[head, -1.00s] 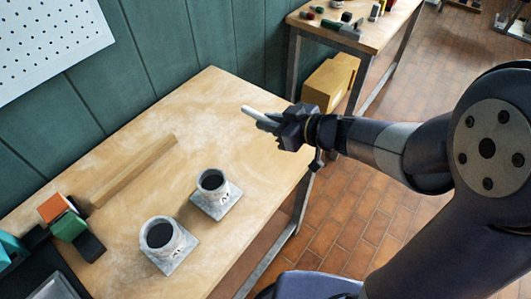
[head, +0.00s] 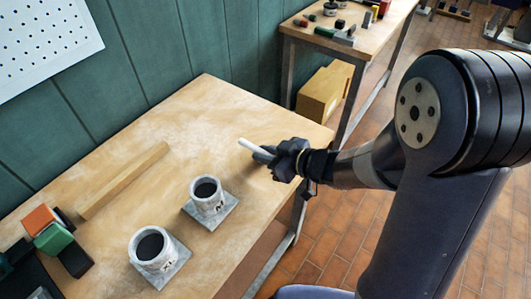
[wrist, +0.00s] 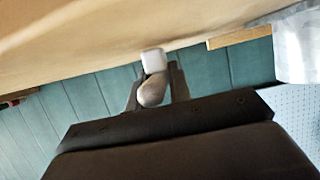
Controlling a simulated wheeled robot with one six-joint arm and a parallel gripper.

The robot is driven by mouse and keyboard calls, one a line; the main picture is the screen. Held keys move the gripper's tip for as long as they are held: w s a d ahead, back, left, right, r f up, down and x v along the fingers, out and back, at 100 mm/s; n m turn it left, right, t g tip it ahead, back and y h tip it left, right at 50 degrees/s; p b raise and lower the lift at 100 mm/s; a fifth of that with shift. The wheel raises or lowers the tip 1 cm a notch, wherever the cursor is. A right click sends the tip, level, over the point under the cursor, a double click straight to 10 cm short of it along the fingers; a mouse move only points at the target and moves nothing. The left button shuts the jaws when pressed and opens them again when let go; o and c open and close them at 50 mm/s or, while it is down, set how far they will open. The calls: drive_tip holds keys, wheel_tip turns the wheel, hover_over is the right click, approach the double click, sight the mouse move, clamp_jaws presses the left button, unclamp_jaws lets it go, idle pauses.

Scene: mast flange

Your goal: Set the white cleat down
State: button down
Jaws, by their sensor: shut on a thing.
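The white cleat (head: 252,147) is a pale bar sticking out of my gripper (head: 266,155) over the right part of the wooden table. In the wrist view the cleat (wrist: 152,80) sits between the two fingers of my gripper (wrist: 155,88), which are shut on it. The cleat appears to be held above the tabletop; the exact gap cannot be told. Part of it is hidden by the fingers.
Two grey cup-like sockets on square plates, one marked M (head: 207,198) and one XL (head: 157,253), stand at the table front. A wooden strip (head: 125,180) lies behind them. Orange (head: 41,219) and green (head: 54,239) blocks are at left. The table's back right (head: 215,110) is clear.

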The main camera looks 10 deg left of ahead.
drive_tip(key=shift+f, duration=0.3)
drive_tip(key=c, duration=1.3)
unclamp_jaws()
drive_tip(key=shift+r+b, duration=0.1)
drive_tip(key=shift+b, duration=0.35)
